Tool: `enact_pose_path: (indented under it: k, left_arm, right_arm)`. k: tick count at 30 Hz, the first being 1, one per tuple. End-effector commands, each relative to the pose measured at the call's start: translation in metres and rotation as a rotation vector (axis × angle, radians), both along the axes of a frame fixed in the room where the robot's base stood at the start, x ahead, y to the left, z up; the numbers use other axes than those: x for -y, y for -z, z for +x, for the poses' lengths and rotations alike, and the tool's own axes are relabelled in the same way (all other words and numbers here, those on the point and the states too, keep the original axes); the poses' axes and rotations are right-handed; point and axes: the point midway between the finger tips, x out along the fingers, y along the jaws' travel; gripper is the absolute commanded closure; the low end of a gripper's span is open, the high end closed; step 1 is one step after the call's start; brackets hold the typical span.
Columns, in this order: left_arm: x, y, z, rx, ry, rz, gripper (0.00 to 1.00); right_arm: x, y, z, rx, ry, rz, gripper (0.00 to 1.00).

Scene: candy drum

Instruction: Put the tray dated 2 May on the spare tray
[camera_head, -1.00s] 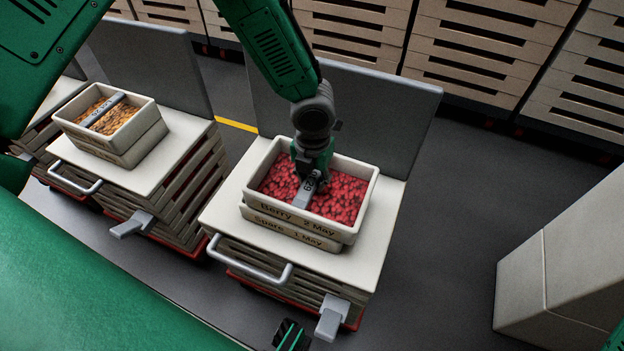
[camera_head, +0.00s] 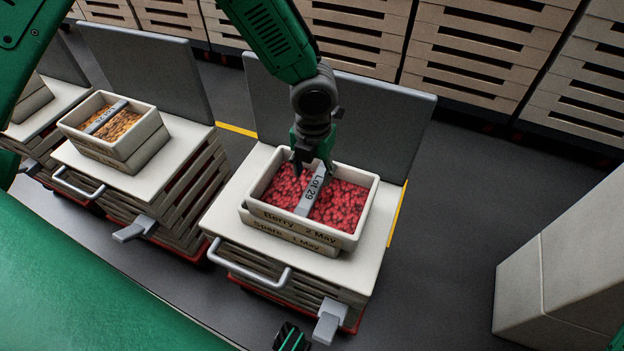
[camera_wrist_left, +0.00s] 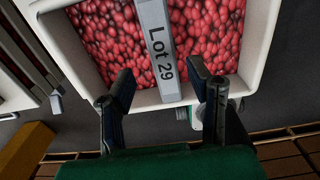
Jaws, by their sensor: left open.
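The tray labelled "Berry 2 May" (camera_head: 357,227) is full of red berries and has a grey "Lot 29" bar (camera_head: 311,191) across it. It rests on the tray labelled "Spare 1 May" (camera_head: 256,226), which shows as a lower rim at the front and sits slightly out of line with it. My left gripper (camera_head: 313,166) is open above the far part of the berry tray. In the left wrist view the open fingers (camera_wrist_left: 160,88) are spread on either side of the "Lot 29" bar (camera_wrist_left: 158,50), with nothing held.
Both trays stand on a white-topped cart (camera_head: 222,214) with a grey back panel (camera_head: 385,110) and a front handle. Another cart (camera_head: 180,170) to the left carries stacked trays with orange contents (camera_head: 120,127). A pale block (camera_head: 560,260) stands on the right. Dark floor lies between.

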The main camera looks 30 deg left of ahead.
Motion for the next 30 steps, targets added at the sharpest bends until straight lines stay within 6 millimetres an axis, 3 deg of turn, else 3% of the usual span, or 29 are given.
enact_pose_path:
  k: [3,10,30]
  left_arm:
    - [-0.001,-0.03,0.001,0.001,-0.003,-0.002,0.54]
    - [-0.002,-0.06,0.0,-0.001,-0.002,-0.002,0.54]
    - [-0.001,-0.066,0.0,-0.002,-0.001,-0.001,0.54]
  right_arm:
    - [0.0,-0.009,0.0,0.0,0.0,0.0,0.6]
    - [0.0,-0.016,0.0,0.0,0.0,0.0,0.6]
    - [0.0,-0.017,0.0,0.0,0.0,0.0,0.6]
